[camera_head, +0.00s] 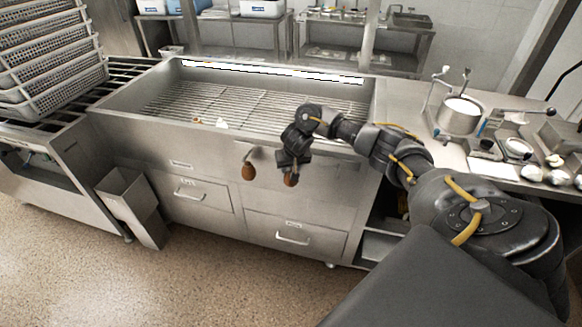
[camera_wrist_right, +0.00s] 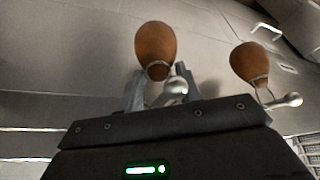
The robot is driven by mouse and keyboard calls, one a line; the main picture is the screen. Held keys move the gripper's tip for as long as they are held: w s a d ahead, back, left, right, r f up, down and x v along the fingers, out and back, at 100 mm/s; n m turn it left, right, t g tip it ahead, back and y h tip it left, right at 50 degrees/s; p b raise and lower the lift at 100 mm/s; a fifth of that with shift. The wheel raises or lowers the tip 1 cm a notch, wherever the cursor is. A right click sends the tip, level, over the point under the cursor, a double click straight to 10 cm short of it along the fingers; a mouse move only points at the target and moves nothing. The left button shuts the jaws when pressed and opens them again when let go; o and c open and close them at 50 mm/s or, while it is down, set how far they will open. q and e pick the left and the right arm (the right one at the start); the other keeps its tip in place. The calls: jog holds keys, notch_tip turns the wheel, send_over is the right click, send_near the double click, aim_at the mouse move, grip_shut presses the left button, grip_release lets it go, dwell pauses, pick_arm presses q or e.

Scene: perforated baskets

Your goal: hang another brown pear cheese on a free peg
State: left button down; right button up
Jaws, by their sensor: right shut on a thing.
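One brown pear cheese (camera_head: 248,172) hangs from a peg on the front of the steel trough; it also shows at the right of the right wrist view (camera_wrist_right: 249,63), its cord by a ball-ended peg (camera_wrist_right: 288,100). My right gripper (camera_head: 291,165) is just right of it, at the trough's front. It is shut on a second brown pear cheese (camera_head: 291,180), near the cord end; the wrist view shows that cheese (camera_wrist_right: 156,44) between the fingers (camera_wrist_right: 161,84). Another ball-ended peg (camera_wrist_right: 177,86) shows beside its cord. I cannot tell whether the cord is around this peg. My left gripper is out of view.
The steel trough (camera_head: 120,100) has a slatted floor with a small white item (camera_head: 222,124) inside. Drawers (camera_head: 190,192) lie below the pegs. A steel bin (camera_head: 130,205) stands at left. Perforated baskets (camera_head: 50,50) are stacked at far left. A pot (camera_head: 459,115) stands on the right counter.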

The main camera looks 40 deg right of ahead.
jog(key=o, duration=1.1)
jog(key=p+v, duration=0.2)
jog(key=v, duration=0.4)
jog(key=shift+w+r, duration=0.1)
jog(key=shift+r, duration=0.15)
jog(key=p+v, duration=0.3)
jog(key=v, duration=0.1)
jog(key=shift+s+r, duration=0.2)
jog(key=shift+f, duration=0.1)
